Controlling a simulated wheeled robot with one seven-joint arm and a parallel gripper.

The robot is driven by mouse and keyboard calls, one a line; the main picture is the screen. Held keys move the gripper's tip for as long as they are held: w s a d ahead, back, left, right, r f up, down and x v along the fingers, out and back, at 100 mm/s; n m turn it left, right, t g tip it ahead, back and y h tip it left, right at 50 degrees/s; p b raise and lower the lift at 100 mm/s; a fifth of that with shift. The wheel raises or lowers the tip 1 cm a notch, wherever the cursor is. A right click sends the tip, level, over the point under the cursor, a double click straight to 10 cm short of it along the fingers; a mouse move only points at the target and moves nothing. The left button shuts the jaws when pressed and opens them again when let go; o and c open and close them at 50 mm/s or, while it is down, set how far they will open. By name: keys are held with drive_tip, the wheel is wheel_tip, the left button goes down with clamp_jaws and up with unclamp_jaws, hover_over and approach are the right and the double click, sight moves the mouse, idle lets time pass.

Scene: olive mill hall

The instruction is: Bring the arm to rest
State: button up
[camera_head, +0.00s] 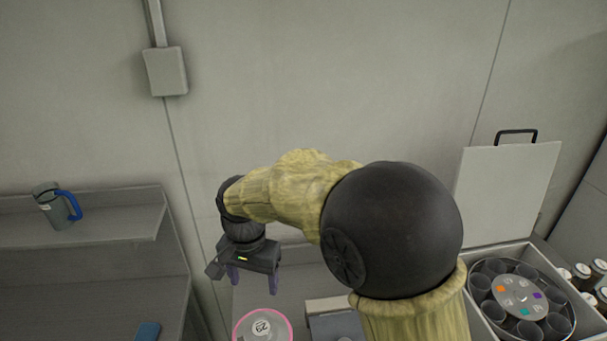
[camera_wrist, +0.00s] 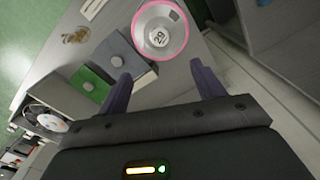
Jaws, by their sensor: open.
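My arm is raised in front of the pale wall in the head view. My gripper (camera_head: 253,290) hangs at its end, fingers pointing down, above the grey bench (camera_head: 293,282). In the wrist view its two dark purple fingers (camera_wrist: 160,92) stand apart with nothing between them. A round pink-rimmed container marked 29 (camera_wrist: 160,31) is on the bench beyond the fingertips, apart from them. It also shows at the bottom of the head view (camera_head: 262,327). My arm hides part of the bench behind it.
A box with its lid up (camera_head: 506,190) holds a round carousel of dark cups (camera_head: 519,297) at right. Grey and green blocks (camera_wrist: 90,84) stand beside the container. Several jars (camera_head: 582,270) are far right.

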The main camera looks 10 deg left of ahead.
drive_tip(key=w+d+f, duration=0.2)
drive_tip(key=w+d, duration=0.1)
drive_tip(key=d, duration=0.8)
drive_tip(key=s+d+f+t+b, duration=0.1)
drive_tip(key=s+d+f, duration=0.1)
drive_tip(key=d, duration=0.9)
drive_tip(key=s+d+f+n+t+b, duration=0.1)
drive_tip(key=s+d, duration=0.4)
drive_tip(key=d, duration=0.6)
drive_tip(key=shift+s+f+t, duration=0.15)
drive_tip(key=shift+f+t, duration=0.15)
drive_tip(key=shift+f, duration=0.3)
